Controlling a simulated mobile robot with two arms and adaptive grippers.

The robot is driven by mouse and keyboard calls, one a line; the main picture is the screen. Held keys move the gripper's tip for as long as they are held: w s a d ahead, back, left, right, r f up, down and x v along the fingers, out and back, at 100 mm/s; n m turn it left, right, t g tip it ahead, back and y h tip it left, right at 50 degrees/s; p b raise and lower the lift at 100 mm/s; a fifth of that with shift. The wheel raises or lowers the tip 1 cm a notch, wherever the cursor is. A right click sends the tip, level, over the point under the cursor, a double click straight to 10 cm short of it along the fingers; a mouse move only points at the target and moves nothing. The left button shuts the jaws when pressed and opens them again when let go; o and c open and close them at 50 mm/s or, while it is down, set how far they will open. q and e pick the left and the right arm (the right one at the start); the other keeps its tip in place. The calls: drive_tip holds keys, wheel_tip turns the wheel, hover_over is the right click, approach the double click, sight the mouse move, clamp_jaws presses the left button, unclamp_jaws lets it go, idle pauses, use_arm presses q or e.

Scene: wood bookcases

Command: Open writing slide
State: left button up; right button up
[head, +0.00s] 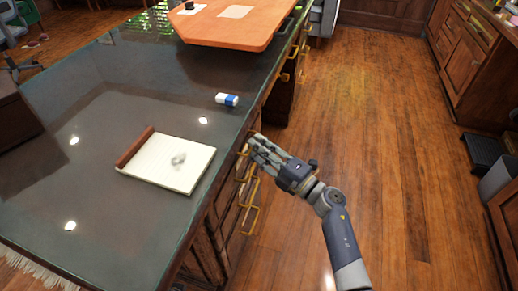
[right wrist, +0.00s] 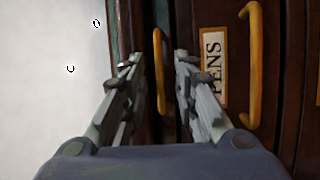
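A dark wood desk (head: 80,100) with a glassy top fills the left of the head view, with brass handles down its right side. My right gripper (head: 256,142) is at the desk's side, just under the top edge. In the right wrist view my right gripper (right wrist: 157,75) has its two fingers apart. A brass handle (right wrist: 160,70) on a narrow dark front lies between or just beyond the fingertips; I cannot tell if they touch it. This narrow front (right wrist: 145,20) looks like the writing slide, closest to the desktop edge. My left gripper is not in view.
Beside it is a drawer with a "PENS" label (right wrist: 213,68) and its own brass handle (right wrist: 252,65). An orange board (head: 230,25) is at the back.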

clamp_jaws()
use_arm(q)
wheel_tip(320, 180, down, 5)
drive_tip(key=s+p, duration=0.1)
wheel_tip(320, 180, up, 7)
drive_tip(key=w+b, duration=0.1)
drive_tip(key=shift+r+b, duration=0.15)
drive_tip(key=shift+b, duration=0.2)
use_arm(e)
drive_tip(key=s+d, duration=0.3)
drive_tip(key=d, duration=0.7)
drive_tip(key=s+d, duration=0.3)
drive_tip(key=d, duration=0.7)
drive_tip(key=s+d, duration=0.3)
drive_tip(key=d, duration=0.6)
drive_tip(key=shift+s+d, duration=0.4)
